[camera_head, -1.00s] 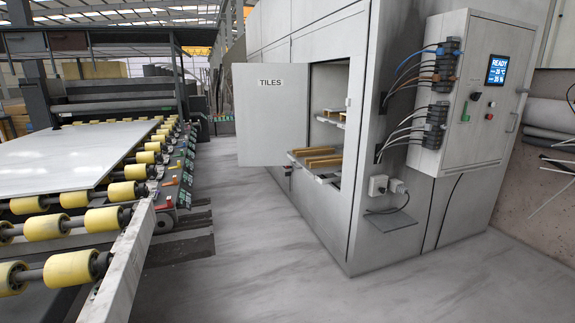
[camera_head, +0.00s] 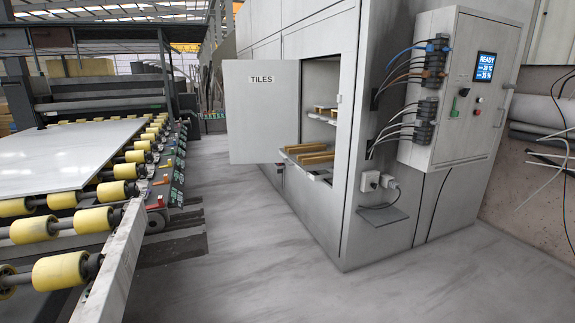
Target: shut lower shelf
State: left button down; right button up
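The lower shelf (camera_head: 318,173) shows inside the open cabinet (camera_head: 352,215). It juts out a little past the front opening and bears wooden strips (camera_head: 309,155). An upper shelf (camera_head: 322,119) sits above it, further inside. The door marked TILES (camera_head: 262,125) stands open to the left of the opening and hides part of the interior's surroundings. Neither of my grippers is in the view.
A roller conveyor with yellow rollers (camera_head: 62,269) and a pale slab (camera_head: 65,155) runs along the left. The grey floor (camera_head: 235,250) between conveyor and cabinet is clear.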

aim_at(307, 157)
jog(key=i+u, duration=0.35)
jog(key=i, duration=1.85)
jog(key=i+j+z, duration=0.1)
jog(key=i+z, duration=0.2)
jog(key=i, duration=0.3)
jog(key=i+j+z, duration=0.35)
jog(key=i, duration=0.2)
jog(key=i+j+z, duration=0.3)
jog(key=i, duration=0.25)
